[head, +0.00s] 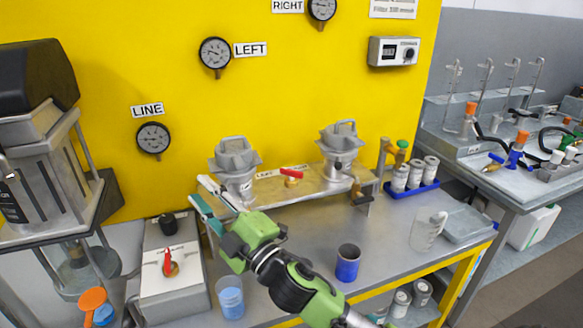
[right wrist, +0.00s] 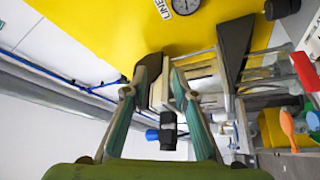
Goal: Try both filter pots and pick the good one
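The left filter pot (head: 236,160) and the right filter pot (head: 341,142) are grey and sit on a metal stand (head: 300,192) against the yellow panel. A red-handled valve (head: 291,174) lies between them. Gauges hang on the panel: LEFT (head: 214,53), RIGHT (head: 322,9) and LINE (head: 153,138). My right gripper (head: 197,189) is in front of and left of the left pot in the head view. Its fingers are apart with nothing seen held; they also show apart in the right wrist view (right wrist: 160,74). My left gripper is not in view.
A grey box (head: 155,290) with a red lever (head: 167,261) stands left of my right gripper. A cup of blue liquid (head: 229,297), a blue-and-dark cup (head: 347,263), a clear jug (head: 428,230) and a blue tray of canisters (head: 412,187) stand on the bench. The front middle is fairly clear.

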